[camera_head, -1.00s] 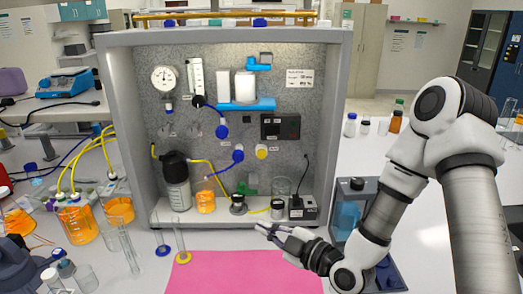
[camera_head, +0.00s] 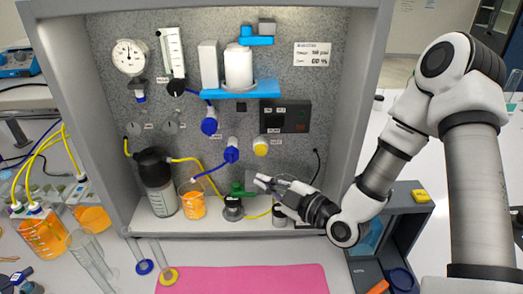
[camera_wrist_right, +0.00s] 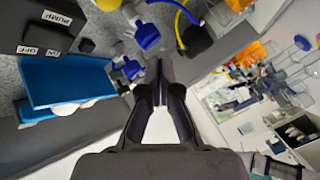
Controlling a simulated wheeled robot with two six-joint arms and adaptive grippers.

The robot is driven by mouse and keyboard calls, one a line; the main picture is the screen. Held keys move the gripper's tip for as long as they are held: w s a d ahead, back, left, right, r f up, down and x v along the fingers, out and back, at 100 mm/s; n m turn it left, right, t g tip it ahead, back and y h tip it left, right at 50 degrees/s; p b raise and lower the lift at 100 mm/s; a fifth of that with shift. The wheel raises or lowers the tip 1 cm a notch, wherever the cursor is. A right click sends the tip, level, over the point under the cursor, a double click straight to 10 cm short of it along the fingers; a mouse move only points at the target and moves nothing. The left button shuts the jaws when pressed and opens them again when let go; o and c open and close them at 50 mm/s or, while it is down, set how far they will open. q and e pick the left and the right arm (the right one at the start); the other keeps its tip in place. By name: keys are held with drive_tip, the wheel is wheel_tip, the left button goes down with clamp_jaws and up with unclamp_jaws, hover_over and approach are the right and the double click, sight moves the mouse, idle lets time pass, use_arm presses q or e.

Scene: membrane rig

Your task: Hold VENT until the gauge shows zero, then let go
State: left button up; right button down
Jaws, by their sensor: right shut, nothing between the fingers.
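The round white gauge (camera_head: 129,57) is on the upper left of the grey panel. Its needle points roughly upward, but the reading is too small to tell. No label that I can read as VENT shows. A small black square (camera_head: 241,107) sits left of the dark switch box (camera_head: 285,116), and a yellow knob (camera_head: 261,147) is below that box. My right gripper (camera_head: 258,181) is shut and empty, in front of the lower panel, below the yellow knob and apart from it. In the right wrist view its closed fingertips (camera_wrist_right: 160,70) point toward the panel. My left gripper is not in view.
Blue valves (camera_head: 209,126) and yellow tubing cross the panel. A dark-capped bottle (camera_head: 157,182) and an orange beaker (camera_head: 192,204) stand on the rig floor. The pink mat (camera_head: 240,280) in front is clear. The grey side walls (camera_head: 354,90) bound the rig.

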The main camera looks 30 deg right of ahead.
sight(261, 150)
drive_tip(key=w+d, duration=0.3)
drive_tip(key=w, duration=0.4)
drive_tip(key=shift+w+d+p, duration=0.2)
drive_tip(key=shift+w+p, duration=0.05)
drive_tip(key=shift+p, duration=0.15)
drive_tip(key=shift+s, duration=0.1)
idle(0.9)
drive_tip(key=shift+w+d, duration=0.2)
drive_tip(key=shift+w, duration=0.25)
drive_tip(key=shift+w+d, duration=0.25)
drive_tip(key=shift+w, duration=0.2)
idle(3.2)
drive_tip(key=shift+s+a, duration=0.4)
drive_tip(key=shift+s, duration=0.45)
